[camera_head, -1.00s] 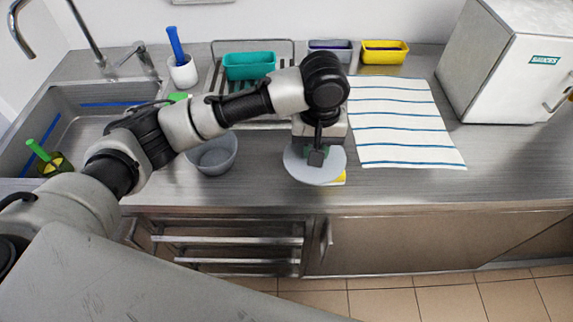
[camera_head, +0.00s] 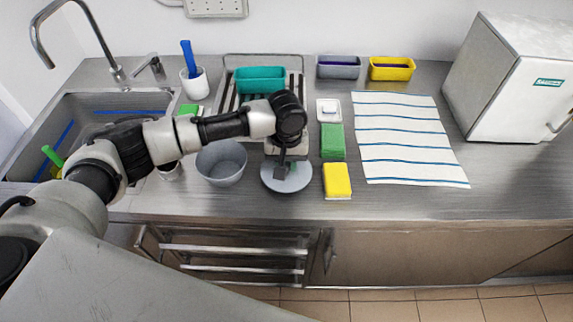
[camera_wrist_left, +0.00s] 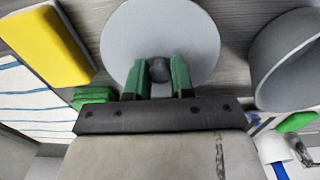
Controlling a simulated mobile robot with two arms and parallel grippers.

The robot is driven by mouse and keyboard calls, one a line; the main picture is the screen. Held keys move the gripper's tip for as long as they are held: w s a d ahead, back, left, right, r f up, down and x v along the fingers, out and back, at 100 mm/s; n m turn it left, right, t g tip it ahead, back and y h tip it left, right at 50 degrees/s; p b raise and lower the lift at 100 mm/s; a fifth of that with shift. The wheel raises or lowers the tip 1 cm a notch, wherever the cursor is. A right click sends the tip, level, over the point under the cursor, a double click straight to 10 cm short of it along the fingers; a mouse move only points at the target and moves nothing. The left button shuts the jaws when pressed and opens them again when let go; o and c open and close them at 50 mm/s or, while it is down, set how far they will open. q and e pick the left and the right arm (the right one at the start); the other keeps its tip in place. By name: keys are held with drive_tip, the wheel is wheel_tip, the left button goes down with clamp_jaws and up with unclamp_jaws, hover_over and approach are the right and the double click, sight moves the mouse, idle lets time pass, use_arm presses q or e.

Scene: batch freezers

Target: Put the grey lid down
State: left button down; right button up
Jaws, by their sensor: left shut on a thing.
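The grey lid (camera_head: 287,186) is a round disc with a dark knob in its middle. My left gripper (camera_head: 284,170) is above it, and in the left wrist view my left gripper (camera_wrist_left: 158,72) has its green-padded fingers shut on the knob. The lid (camera_wrist_left: 195,30) lies level over the steel counter (camera_head: 230,205), between a grey bowl and a yellow sponge. I cannot tell whether it touches the counter. My right gripper is in neither view.
The grey bowl (camera_head: 222,165) stands just left of the lid. A yellow sponge (camera_head: 337,180) and a green sponge (camera_head: 333,142) lie to its right. A striped towel (camera_head: 405,140) lies farther right. Bare counter shows in front of the lid.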

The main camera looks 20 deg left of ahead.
sight(287, 165)
use_arm(q)
drive_tip(key=shift+f, duration=1.1)
drive_tip(key=shift+f, duration=0.1)
drive_tip(key=c, duration=1)
unclamp_jaws()
drive_tip(key=shift+o, duration=0.2)
wheel_tip(287, 165, up, 12)
drive_tip(key=b, duration=0.1)
drive_tip(key=shift+d, duration=0.1)
